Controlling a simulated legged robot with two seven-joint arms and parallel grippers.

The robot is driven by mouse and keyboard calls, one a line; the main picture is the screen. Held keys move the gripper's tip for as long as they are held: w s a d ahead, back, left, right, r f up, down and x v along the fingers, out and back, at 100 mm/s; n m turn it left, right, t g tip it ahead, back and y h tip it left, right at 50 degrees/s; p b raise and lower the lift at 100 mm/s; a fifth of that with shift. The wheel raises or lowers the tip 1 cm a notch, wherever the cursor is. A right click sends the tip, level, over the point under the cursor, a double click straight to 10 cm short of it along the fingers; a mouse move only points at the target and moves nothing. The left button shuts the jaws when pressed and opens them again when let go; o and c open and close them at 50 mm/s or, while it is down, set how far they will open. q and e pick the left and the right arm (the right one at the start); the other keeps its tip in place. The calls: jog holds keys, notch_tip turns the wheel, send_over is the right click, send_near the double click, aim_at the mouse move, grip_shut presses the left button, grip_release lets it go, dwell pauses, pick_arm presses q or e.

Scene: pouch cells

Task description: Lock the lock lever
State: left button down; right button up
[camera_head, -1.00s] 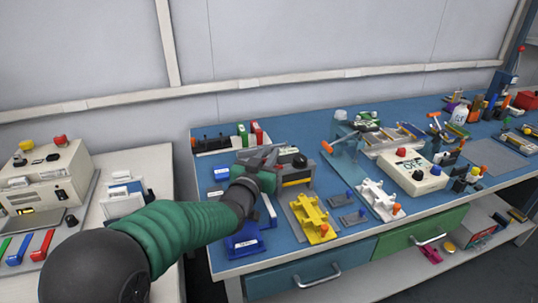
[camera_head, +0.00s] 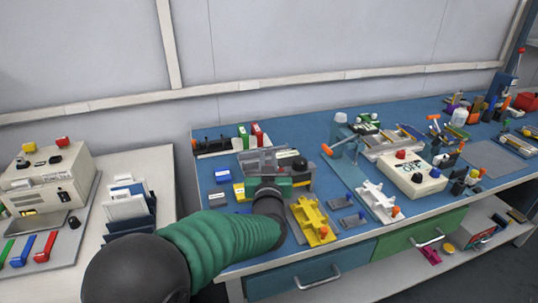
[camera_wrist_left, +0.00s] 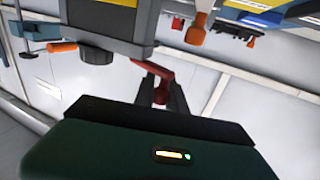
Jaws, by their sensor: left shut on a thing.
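The lock lever appears as a red bar (camera_wrist_left: 153,69) between my left gripper's fingers in the left wrist view, beside a grey device (camera_wrist_left: 90,18) with a black knob (camera_wrist_left: 97,53). My left gripper (camera_wrist_left: 160,85) is shut on this lever; the fingers hide part of it. The lever itself cannot be made out clearly there. My right gripper is not in view.
A yellow fixture (camera_head: 313,221) stands close to the right of my left arm, with a white fixture (camera_head: 378,200) beyond it. An orange-handled clamp (camera_head: 328,149) is right of the grey device.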

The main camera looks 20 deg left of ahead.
pick_arm(q)
jog(key=n+g+y+p, duration=0.2)
jog(key=y+p, duration=0.1)
jog(key=s+d+n+g+y+p, duration=0.1)
jog(key=n+g+y+p, duration=0.2)
jog(key=s+n+g+y+p, duration=0.1)
jog(key=n+g+y+p, duration=0.1)
jog(key=n+y+p, duration=0.1)
jog(key=shift+d+r+y+p, duration=0.2)
jog(key=shift+y+p, duration=0.3)
jog(key=shift+s+d+f+n+g+y+p, duration=0.1)
jog(key=shift+d+n+g+y+p, duration=0.1)
jog(key=shift+n+g+y+p, duration=0.9)
jog(key=shift+g+h+b, duration=0.4)
jog(key=shift+b, duration=0.15)
jog(key=c, duration=1.4)
grip_release()
jog(key=shift+o, duration=0.2)
